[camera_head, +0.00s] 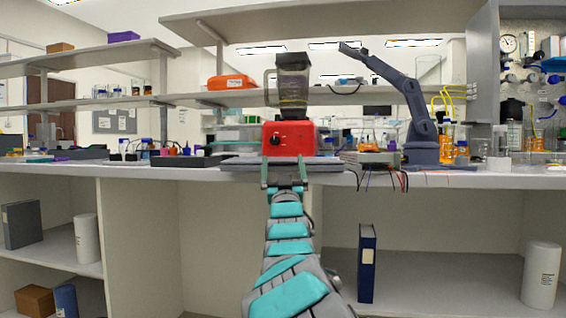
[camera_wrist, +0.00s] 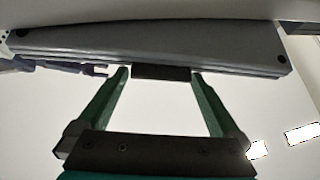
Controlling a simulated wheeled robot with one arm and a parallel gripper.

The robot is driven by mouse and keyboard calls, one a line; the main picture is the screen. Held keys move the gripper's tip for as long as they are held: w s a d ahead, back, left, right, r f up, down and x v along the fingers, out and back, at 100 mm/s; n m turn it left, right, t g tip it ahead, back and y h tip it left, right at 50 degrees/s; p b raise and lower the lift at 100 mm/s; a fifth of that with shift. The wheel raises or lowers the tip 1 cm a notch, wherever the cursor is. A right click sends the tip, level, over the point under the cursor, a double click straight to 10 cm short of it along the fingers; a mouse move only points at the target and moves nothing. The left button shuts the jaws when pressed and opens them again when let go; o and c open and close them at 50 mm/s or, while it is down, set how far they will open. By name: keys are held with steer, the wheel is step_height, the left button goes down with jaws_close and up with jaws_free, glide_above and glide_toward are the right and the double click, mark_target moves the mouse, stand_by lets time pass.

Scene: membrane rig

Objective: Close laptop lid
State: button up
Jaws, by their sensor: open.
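The laptop (camera_head: 325,166) shows in the head view as a thin grey slab at the bench's front edge. It is seen nearly edge-on, and no raised lid stands out. In the wrist view a long grey slab (camera_wrist: 210,45), apparently the laptop, crosses the top, with dark round spots near its ends and a dark block at its lower edge. My gripper (camera_head: 283,172) is at the laptop's front edge. In the wrist view my gripper (camera_wrist: 160,77) is open, its green fingertips on either side of the dark block. I cannot tell whether they touch the slab.
A red blender (camera_head: 289,138) stands just behind the laptop. A flat black case (camera_head: 187,161) lies to its left. A grey-blue arm-like device (camera_head: 420,130) and loose wires are to its right. A shelf (camera_head: 190,101) overhangs the bench.

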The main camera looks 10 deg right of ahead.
steer(key=v, duration=0.6)
steer(key=shift+s, duration=0.2)
steer(key=shift+d+f, duration=0.1)
steer(key=shift+f, duration=0.05)
